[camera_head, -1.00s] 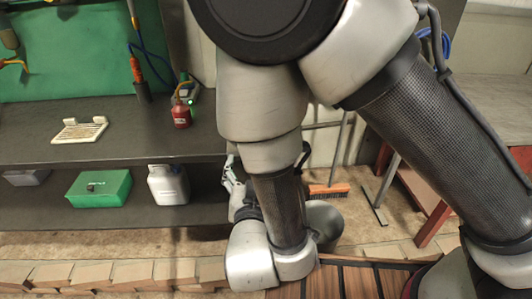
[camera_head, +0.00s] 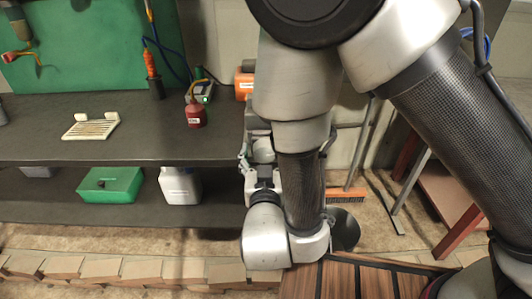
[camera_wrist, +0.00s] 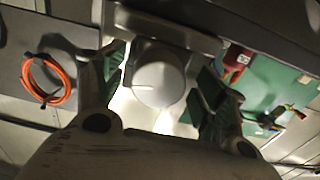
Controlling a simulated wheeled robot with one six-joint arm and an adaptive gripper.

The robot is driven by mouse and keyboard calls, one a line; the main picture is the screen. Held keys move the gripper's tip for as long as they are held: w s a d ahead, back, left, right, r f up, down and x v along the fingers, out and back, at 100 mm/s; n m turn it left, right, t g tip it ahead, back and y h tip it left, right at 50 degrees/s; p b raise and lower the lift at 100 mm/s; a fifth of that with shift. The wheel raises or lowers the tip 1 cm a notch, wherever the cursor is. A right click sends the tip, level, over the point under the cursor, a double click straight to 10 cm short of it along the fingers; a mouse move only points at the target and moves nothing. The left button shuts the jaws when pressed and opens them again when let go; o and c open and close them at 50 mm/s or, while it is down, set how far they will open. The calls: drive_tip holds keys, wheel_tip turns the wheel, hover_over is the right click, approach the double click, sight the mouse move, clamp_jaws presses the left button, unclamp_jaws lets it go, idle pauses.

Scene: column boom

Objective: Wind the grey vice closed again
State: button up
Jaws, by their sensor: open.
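In the wrist view a round pale grey knob-like end (camera_wrist: 159,82) sits between my open fingers. It looks like the screw end of the grey vice, whose body (camera_wrist: 165,27) seems to be the wide grey block behind it. My gripper (camera_wrist: 158,88) has one finger on each side of the round end, with a visible gap on both sides. In the head view my gripper (camera_head: 246,160) is at the bench's front edge, mostly hidden by my arm. A grey rounded part (camera_head: 262,150) shows there, but I cannot tell whether it is the vice. No handle bar is clear.
A red bottle (camera_head: 195,115), a white rack (camera_head: 91,126) and an orange object (camera_head: 243,84) are on the dark bench (camera_head: 60,150). A green box (camera_head: 110,185) and white canister (camera_head: 180,186) stand on the lower shelf. An orange cable coil (camera_wrist: 49,78) shows in the wrist view.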

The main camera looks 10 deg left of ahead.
drive_tip(key=c, duration=1)
drive_tip(key=shift+c, duration=0.2)
drive_tip(key=shift+m, duration=0.3)
